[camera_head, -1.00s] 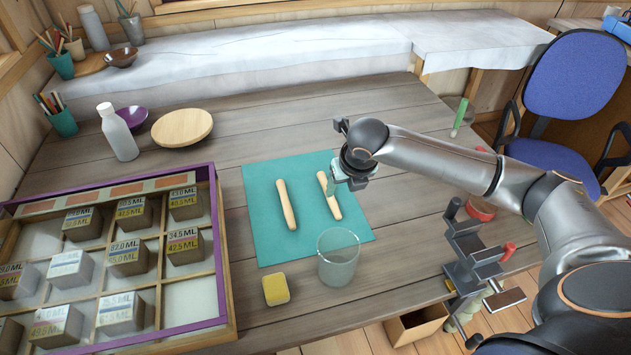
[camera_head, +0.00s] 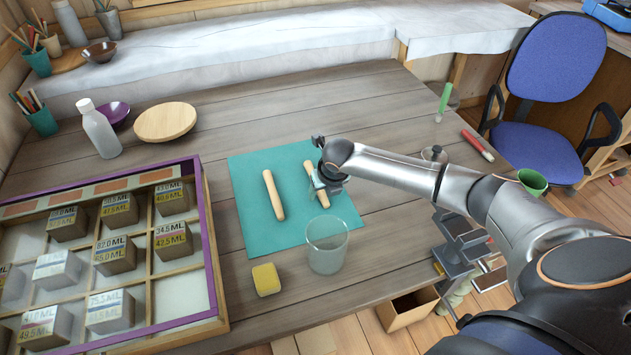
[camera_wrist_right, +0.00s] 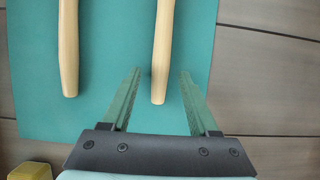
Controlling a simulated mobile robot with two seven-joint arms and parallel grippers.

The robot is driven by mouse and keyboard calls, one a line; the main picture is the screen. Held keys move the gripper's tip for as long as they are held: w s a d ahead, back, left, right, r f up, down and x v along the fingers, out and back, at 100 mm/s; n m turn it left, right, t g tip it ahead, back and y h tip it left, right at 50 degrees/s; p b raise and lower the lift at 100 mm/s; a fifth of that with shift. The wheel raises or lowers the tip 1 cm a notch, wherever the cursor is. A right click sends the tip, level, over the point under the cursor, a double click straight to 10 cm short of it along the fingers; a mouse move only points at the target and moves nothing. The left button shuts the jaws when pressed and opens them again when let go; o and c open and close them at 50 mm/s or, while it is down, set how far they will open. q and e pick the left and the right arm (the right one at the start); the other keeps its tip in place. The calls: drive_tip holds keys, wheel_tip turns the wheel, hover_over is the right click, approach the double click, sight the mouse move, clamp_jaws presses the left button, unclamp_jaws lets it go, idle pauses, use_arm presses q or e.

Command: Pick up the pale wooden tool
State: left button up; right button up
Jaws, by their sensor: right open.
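Two pale wooden tools lie side by side on a teal mat (camera_head: 240,182). The left tool (camera_head: 273,195) lies clear of the gripper. The right tool (camera_head: 323,199) is partly hidden by my right gripper (camera_head: 317,180). In the right wrist view, the right tool (camera_wrist_right: 164,45) comes down between the two green fingers of my open right gripper (camera_wrist_right: 160,73), with its near end between them. Whether the fingers are down at its height I cannot tell. The left tool (camera_wrist_right: 69,50) also shows there, outside the fingers. My left gripper is not in view.
A clear glass (camera_head: 327,247) stands at the mat's front edge, close to the right tool. A yellow block (camera_head: 266,279) sits left of it. A divided tray (camera_head: 211,255) of labelled blocks fills the left. Bare table lies behind the mat.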

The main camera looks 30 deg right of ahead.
drive_tip(key=shift+w+f, duration=0.1)
drive_tip(key=shift+f, duration=0.15)
drive_tip(key=shift+c, duration=0.3)
clamp_jaws()
